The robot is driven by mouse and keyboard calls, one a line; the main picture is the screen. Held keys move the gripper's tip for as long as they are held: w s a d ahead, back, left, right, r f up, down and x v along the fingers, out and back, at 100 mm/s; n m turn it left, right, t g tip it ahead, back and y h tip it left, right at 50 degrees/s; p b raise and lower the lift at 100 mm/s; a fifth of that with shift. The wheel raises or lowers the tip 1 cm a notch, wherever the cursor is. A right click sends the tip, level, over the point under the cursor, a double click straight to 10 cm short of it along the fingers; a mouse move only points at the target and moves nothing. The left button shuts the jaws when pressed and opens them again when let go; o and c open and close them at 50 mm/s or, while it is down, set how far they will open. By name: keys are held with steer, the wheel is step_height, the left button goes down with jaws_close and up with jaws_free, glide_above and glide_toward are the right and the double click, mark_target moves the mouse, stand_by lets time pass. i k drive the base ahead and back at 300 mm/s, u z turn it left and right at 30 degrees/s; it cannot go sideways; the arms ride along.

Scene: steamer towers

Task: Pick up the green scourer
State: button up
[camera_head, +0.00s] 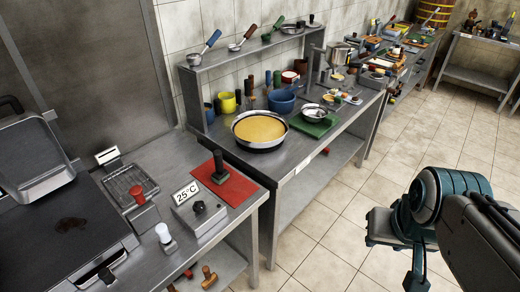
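I cannot make out a green scourer for certain. A flat green board (309,127) lies on the middle counter with metal bowls (315,113) on it. A small green-handled item (278,23) sits on the raised metal shelf, too small to identify. My arm reaches in from the lower right, over the floor and apart from the counters. My gripper (396,252) is at the end of its teal wrist, pointing down; its fingers are too unclear to tell open from shut.
A wide pan of yellow food (259,130) stands near the middle counter's front edge (290,172). A red mat (226,184) and a 25°C control box (199,207) are on the near counter. Blue and yellow pots stand behind. The tiled floor (345,190) is clear.

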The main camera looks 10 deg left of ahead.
mark_target(221, 174)
steer(key=i, duration=0.85)
steer(key=u, duration=0.95)
steer(key=i, duration=0.65)
steer(key=u, duration=0.55)
